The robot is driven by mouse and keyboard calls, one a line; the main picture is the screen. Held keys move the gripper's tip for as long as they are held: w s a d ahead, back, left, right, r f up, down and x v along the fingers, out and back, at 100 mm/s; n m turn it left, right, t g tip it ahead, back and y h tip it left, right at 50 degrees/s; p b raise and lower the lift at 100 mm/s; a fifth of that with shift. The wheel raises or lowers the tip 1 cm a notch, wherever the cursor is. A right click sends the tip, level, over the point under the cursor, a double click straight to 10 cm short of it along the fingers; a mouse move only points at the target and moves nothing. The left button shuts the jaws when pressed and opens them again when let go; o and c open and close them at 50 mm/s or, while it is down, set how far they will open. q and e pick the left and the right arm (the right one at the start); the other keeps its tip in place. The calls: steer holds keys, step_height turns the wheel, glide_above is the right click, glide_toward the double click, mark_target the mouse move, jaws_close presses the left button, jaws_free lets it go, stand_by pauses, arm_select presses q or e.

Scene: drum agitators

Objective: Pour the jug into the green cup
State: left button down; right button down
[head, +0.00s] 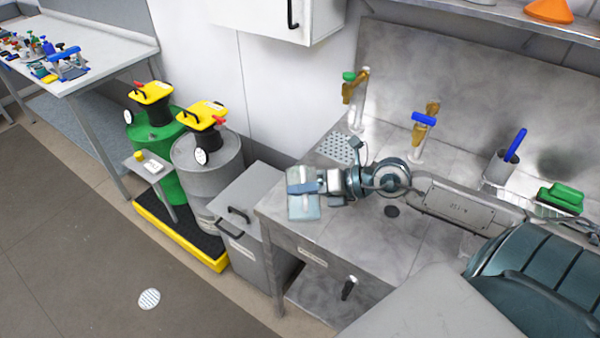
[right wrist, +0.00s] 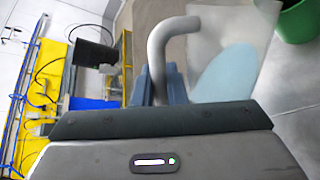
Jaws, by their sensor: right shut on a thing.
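My right gripper (head: 304,187) is shut on the jug (head: 303,208), out at the left end of the steel counter. The jug is clear and squarish, with pale blue liquid in it. In the right wrist view my blue fingers (right wrist: 160,85) close around the grey handle of the jug (right wrist: 228,75). I cannot tell how far the jug tilts. A green cup (right wrist: 297,20) shows partly at the top right of the right wrist view, apart from the jug and cut off by the frame. I cannot make it out in the head view. My left gripper is not in view.
The steel counter (head: 350,240) has a perforated drain plate (head: 340,148), two taps (head: 420,130), a blue-handled brush in a holder (head: 514,148) and a green brush (head: 562,196). A grey bin (head: 250,205) and drums with yellow tops (head: 205,113) stand left of it.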

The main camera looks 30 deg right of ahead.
mark_target(302, 177)
steer(key=shift+w+d+r+m+g+y+p, duration=0.15)
steer(key=shift+w+d+r+m+g+p, duration=0.2)
steer(key=shift+r, duration=0.3)
steer(key=shift+w+d+r+m+g+y, duration=0.15)
steer(key=shift+w+r+m+g, duration=0.25)
steer(key=shift+r+m, duration=0.2)
stand_by(2.2)
steer(key=shift+m+g+y, duration=0.3)
steer(key=shift+m+g, duration=0.25)
steer(key=shift+m, duration=0.2)
steer(key=shift+w+d+r, duration=0.3)
steer(key=shift+w+r, duration=0.05)
steer(key=shift+w, duration=0.2)
steer(key=shift+w+d+r, duration=0.3)
steer(key=shift+w, duration=0.3)
steer(key=shift+w+d+r, duration=0.3)
steer(key=shift+w+r, duration=0.05)
steer(key=shift+w, duration=0.2)
stand_by(2.1)
